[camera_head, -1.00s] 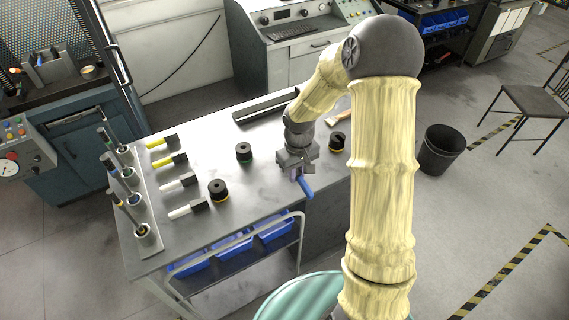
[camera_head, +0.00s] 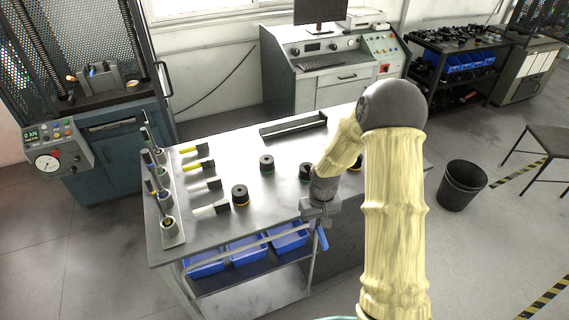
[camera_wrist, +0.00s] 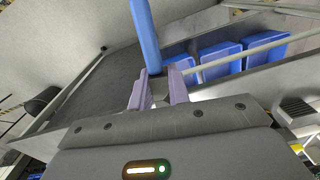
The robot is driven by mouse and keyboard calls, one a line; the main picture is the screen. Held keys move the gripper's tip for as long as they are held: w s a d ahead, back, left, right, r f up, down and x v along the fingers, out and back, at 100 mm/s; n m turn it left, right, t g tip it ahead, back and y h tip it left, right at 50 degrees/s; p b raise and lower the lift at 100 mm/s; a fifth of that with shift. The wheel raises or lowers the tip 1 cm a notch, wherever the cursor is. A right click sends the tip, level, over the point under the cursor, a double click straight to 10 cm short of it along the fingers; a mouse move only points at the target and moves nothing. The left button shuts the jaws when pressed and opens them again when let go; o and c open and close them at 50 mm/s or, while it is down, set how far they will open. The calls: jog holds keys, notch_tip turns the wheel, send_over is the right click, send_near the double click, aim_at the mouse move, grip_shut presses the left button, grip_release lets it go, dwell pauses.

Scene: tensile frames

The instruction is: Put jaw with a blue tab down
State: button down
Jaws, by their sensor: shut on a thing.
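My gripper (camera_head: 318,212) is shut on a jaw with a blue tab (camera_head: 322,240), at the table's front edge in the head view. The tab hangs down in front of the blue bins' rack. In the wrist view, the long blue tab (camera_wrist: 146,35) juts up and away from between the two pale purple fingers of my gripper (camera_wrist: 157,92). The jaw's body is mostly hidden by the fingers. Other jaws lie at the table's left: two with yellow tabs (camera_head: 200,165) and two with white tabs (camera_head: 210,210).
Several black round pieces (camera_head: 240,195) stand on the grey table (camera_head: 275,205). A dark tray (camera_head: 293,127) lies at its back. Cups with rods (camera_head: 168,226) line the left edge. Blue bins (camera_head: 247,248) sit below the front edge. A black bucket (camera_head: 461,185) stands right. The table's middle is partly clear.

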notch_tip(320, 180, down, 10)
jog(key=s+m, duration=0.1)
jog(key=m, duration=0.1)
jog(key=shift+d+r, duration=0.15)
jog(key=shift+d, duration=0.1)
